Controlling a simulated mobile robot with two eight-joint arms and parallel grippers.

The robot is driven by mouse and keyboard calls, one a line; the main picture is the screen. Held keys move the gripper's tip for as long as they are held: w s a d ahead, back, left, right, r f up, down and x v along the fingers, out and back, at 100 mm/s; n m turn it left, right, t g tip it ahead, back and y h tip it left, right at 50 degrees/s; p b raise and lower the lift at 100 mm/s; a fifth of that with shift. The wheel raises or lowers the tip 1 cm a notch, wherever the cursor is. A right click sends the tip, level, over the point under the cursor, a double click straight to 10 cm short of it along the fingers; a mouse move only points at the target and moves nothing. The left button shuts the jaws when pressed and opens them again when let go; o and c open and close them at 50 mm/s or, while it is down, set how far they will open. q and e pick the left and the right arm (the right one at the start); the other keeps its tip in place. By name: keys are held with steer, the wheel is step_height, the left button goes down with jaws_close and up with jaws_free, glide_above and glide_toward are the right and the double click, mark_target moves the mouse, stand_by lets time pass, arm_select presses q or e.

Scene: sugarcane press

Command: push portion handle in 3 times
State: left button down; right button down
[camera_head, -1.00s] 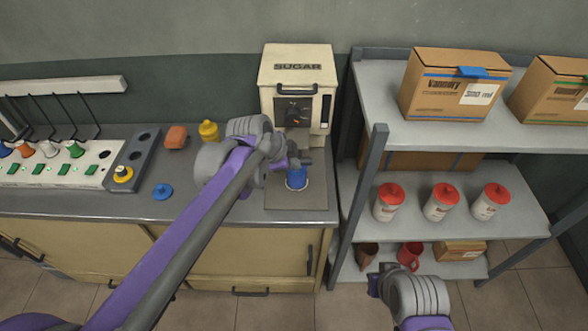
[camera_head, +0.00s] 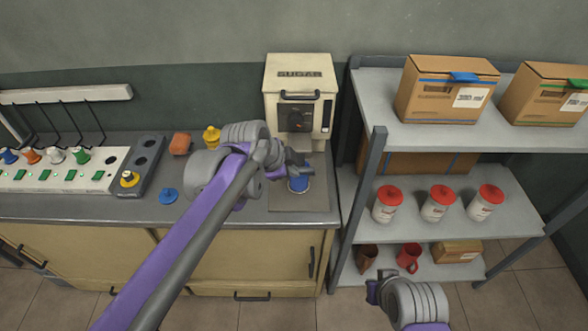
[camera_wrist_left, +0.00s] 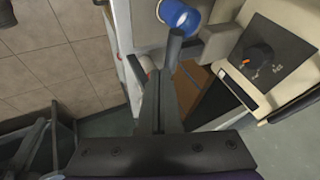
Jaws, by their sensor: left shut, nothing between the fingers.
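The cream sugar dispenser (camera_head: 298,75) stands at the back right of the counter. Its dark front panel (camera_head: 296,117) carries a black knob, and the panel (camera_wrist_left: 270,58) shows at right in the left wrist view with an orange mark on the knob. My left gripper (camera_head: 300,170) is shut and empty, below and in front of the panel, just above a blue cup (camera_head: 298,184). The cup (camera_wrist_left: 180,16) also shows beyond the fingertips in the left wrist view. My right gripper (camera_head: 374,290) hangs in front of the shelf; its jaws are unclear.
A grey shelf (camera_head: 380,128) stands right of the counter with cardboard boxes (camera_head: 447,90), red-lidded jars (camera_head: 387,203) and a red mug (camera_head: 409,257). Left on the counter are a switch panel (camera_head: 60,170), a yellow bottle (camera_head: 211,137) and a blue lid (camera_head: 168,195).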

arm_select(q)
steer(key=v, duration=0.6)
steer(key=shift+w+r, duration=0.2)
steer(key=shift+w, duration=0.1)
arm_select(e)
steer(key=shift+w+d+r, duration=0.1)
steer(key=shift+w+d, duration=0.15)
steer(key=shift+w, duration=0.25)
